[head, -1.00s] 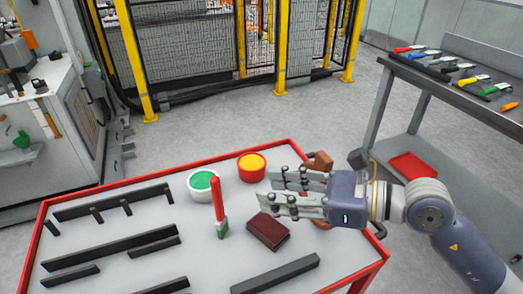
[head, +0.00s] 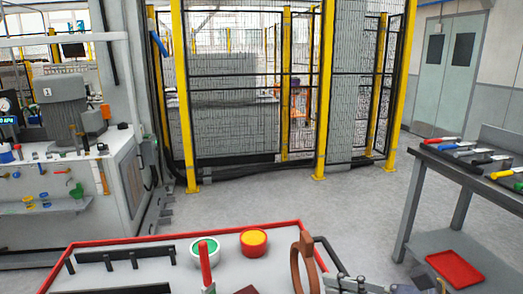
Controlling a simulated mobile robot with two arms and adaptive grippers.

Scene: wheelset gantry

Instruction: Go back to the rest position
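My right gripper (head: 345,283) shows only in part at the bottom right of the head view, cut off by the lower edge, so its opening cannot be made out. It is close to the right side of the red-edged table (head: 130,243). My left gripper is not in view. A brown ring-shaped piece (head: 296,270) stands upright just left of the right gripper; whether they touch is unclear.
On the table are a green-topped white pot (head: 204,247), a yellow-topped red pot (head: 254,240), a red-handled brush (head: 206,265) and dark bars (head: 125,254). A bench (head: 470,178) with tools and a red tray (head: 455,268) stands right. Floor behind is clear.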

